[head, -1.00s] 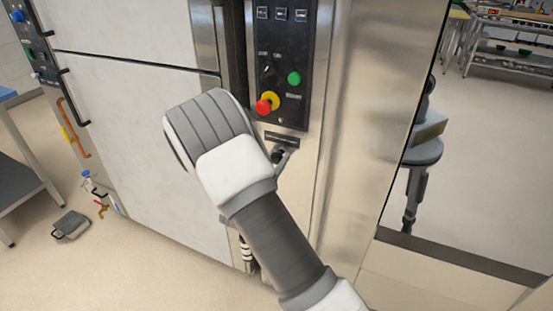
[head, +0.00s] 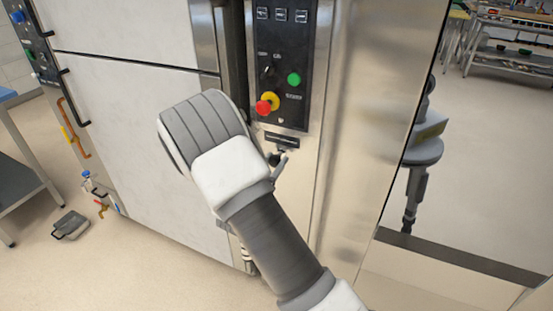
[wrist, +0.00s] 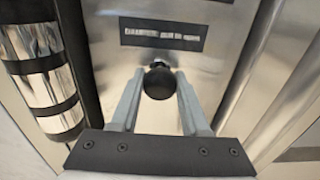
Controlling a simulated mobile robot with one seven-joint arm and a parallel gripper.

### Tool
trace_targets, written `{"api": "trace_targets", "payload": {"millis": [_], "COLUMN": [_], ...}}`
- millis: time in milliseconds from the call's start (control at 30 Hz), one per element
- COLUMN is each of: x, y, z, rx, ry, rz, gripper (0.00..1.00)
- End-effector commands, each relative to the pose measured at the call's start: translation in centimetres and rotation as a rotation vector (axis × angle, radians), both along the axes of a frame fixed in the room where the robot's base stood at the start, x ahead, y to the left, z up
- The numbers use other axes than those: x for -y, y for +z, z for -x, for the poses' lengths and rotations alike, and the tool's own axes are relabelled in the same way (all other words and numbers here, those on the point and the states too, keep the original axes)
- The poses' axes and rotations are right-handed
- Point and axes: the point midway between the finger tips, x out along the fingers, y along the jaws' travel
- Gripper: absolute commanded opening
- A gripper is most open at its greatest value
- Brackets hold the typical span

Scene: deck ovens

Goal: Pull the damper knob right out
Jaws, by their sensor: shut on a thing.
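The damper knob (wrist: 159,83) is a round black ball in the middle of the wrist view, below a black label strip (wrist: 162,34) on the steel panel. A short piece of shiny stem shows just behind it. My gripper (wrist: 158,92) has one grey finger on each side of the knob and is shut on it. In the head view the knob (head: 274,158) is a small dark spot under the label, partly hidden by my gripper (head: 280,161) and wrist.
Above the label is a black control panel (head: 281,60) with a red stop button (head: 267,103) on a yellow collar and a green button (head: 294,79). A pipe with dark bands (wrist: 45,85) stands left in the wrist view. Open floor lies right of the oven.

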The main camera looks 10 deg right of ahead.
Motion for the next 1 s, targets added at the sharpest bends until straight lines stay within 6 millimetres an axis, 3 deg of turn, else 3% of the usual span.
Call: {"api": "trace_targets", "payload": {"millis": [200,467,500,633,667,1000], "x": [-2.4,-2.6,-2.6,-2.5,-2.5,-2.6], "y": [0.0,-0.1,-0.1,-0.1,-0.1,0.0], "z": [3.1,3.5,3.5,3.5,3.5,3.6], "rx": [-0.004,-0.003,-0.003,-0.003,-0.002,-0.001], "ry": [0.003,0.002,0.002,0.001,0.001,0.001], "rz": [0.0,-0.001,-0.001,-0.001,0.0,-0.001], "gripper": [0.0,0.0,0.48,0.71,0.75,0.75]}}
